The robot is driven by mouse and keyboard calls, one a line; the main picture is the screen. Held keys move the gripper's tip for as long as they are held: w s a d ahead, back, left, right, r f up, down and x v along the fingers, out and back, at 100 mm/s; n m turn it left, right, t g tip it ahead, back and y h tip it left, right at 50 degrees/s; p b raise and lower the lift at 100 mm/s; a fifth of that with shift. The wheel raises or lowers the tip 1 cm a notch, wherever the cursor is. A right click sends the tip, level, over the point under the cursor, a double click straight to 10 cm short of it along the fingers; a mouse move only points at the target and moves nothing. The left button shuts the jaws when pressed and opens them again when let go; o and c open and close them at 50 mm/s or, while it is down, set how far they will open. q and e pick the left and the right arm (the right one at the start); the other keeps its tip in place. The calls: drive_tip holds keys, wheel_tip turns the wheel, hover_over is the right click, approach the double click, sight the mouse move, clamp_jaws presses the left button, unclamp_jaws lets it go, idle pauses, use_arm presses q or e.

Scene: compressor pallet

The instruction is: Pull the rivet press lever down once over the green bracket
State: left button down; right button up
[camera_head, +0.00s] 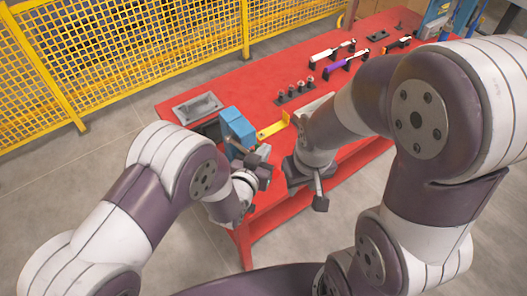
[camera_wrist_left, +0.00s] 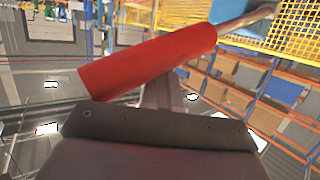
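The blue rivet press (camera_head: 238,128) stands on the left part of the red table. Its lever shows large in the left wrist view as a red handle (camera_wrist_left: 150,62) on a metal rod. The handle slants across the front of my left gripper (camera_head: 262,168), covering part of a grey finger. It is unclear whether the fingers are closed around it. My right gripper (camera_head: 308,188) hangs at the table's front edge, apart from the press, and its finger gap is not clear. A yellow bracket-like piece (camera_head: 272,128) lies right of the press. I see no green bracket.
The red table (camera_head: 225,82) carries a grey metal tray (camera_head: 198,108) behind the press, a dark rack of several rivets or pins (camera_head: 296,92), and tools including a purple-handled one (camera_head: 335,66). A yellow mesh fence (camera_head: 110,60) stands behind.

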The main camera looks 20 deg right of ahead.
use_arm(q)
drive_tip(key=shift+f+b, duration=1.7)
drive_tip(key=shift+f, duration=0.05)
drive_tip(key=shift+f+b, duration=1.7)
drive_tip(key=shift+f, duration=0.05)
